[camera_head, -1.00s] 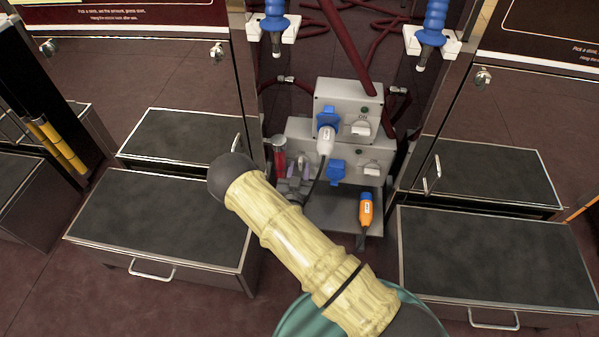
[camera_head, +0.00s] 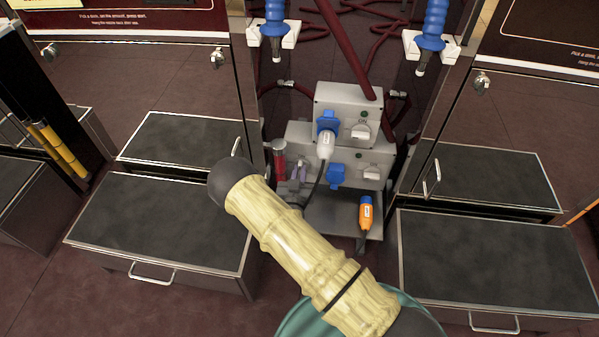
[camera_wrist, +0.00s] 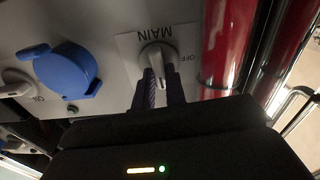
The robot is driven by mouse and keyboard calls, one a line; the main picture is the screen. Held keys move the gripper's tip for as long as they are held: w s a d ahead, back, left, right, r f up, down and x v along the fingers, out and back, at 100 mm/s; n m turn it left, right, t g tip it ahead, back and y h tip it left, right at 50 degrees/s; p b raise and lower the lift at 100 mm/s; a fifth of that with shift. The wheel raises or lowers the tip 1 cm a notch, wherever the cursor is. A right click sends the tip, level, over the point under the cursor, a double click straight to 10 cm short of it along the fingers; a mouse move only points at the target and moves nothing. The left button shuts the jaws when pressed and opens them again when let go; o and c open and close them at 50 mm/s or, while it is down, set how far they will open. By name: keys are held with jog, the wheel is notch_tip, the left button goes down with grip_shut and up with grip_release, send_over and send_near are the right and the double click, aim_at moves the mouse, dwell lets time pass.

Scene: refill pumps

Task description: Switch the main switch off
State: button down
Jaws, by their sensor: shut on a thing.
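The main switch (camera_wrist: 157,58) is a pale round knob with a narrow handle on a white plate marked MAIN, in the wrist view. OFF is printed to the right of the knob there. The handle stands about upright in that picture, in line with my fingers. My gripper (camera_wrist: 160,90) is shut on the handle, one dark finger on each side. In the head view my gripper (camera_head: 298,172) is at the left of the lower grey box (camera_head: 300,130), partly behind my arm. The main switch itself cannot be made out there.
A blue socket cover (camera_wrist: 68,72) is left of the switch in the wrist view, and a red pipe (camera_wrist: 228,45) is close on the right. In the head view, a white plug (camera_head: 325,146) is in the upper box (camera_head: 347,97).

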jog(key=n+p, duration=0.2)
jog(key=n, duration=0.2)
jog(key=shift+a, duration=0.15)
jog(key=shift+a+f+n+p, duration=0.1)
jog(key=shift+n+p, duration=0.1)
jog(key=shift+n, duration=1.95)
jog(key=shift+f+n+p, duration=0.15)
jog(key=shift+n+p, duration=0.1)
jog(key=shift+n, duration=1.95)
jog(key=shift+a+f+n+p, duration=0.1)
jog(key=shift+n+p, duration=0.1)
jog(key=shift+n, duration=1.95)
jog(key=c, duration=1.4)
grip_release()
jog(key=shift+d, duration=0.1)
jog(key=shift+c, duration=0.2)
jog(key=shift+s+r, duration=0.1)
jog(key=s+a+p, duration=0.3)
jog(key=s+p, duration=0.2)
jog(key=s, duration=1.2)
jog(key=shift+a, duration=0.2)
